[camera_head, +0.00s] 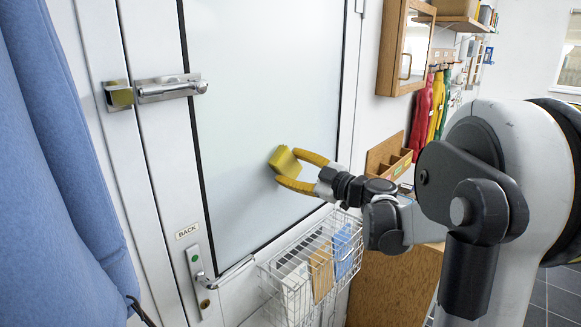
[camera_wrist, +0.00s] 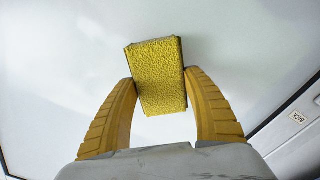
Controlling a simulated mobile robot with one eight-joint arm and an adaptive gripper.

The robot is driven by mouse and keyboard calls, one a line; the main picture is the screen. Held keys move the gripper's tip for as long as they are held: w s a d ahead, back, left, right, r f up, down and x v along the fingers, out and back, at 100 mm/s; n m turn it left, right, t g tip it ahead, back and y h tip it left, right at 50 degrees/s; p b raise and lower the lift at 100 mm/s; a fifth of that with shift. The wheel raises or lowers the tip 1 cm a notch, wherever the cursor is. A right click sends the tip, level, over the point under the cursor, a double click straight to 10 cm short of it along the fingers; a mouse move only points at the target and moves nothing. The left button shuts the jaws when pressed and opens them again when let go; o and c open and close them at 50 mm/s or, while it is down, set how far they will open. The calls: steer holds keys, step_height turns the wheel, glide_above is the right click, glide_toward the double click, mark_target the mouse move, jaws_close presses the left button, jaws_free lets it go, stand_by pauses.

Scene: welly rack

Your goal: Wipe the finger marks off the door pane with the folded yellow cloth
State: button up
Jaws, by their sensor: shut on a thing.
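The folded yellow cloth (camera_head: 284,160) is between the fingers of my gripper (camera_head: 305,170), up close to the door pane (camera_head: 255,70). The pane is pale and frosted in a dark-edged white door. In the wrist view the cloth (camera_wrist: 159,76) is a thick yellow block, tilted a little, with my gripper's yellow fingers (camera_wrist: 160,92) shut on its two sides. I cannot tell whether the cloth touches the pane. No finger marks can be made out on the pane in either view.
A wire basket (camera_head: 315,262) holding papers hangs low on the door, below my gripper. A long handle (camera_head: 235,270) is at the door's lower left, a latch (camera_head: 170,88) higher up. A blue curtain-like fabric (camera_head: 60,150) fills the left. A wooden cabinet (camera_head: 392,285) stands at right.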

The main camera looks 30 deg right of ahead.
steer(key=shift+v, duration=2.9)
steer(key=v, duration=0.3)
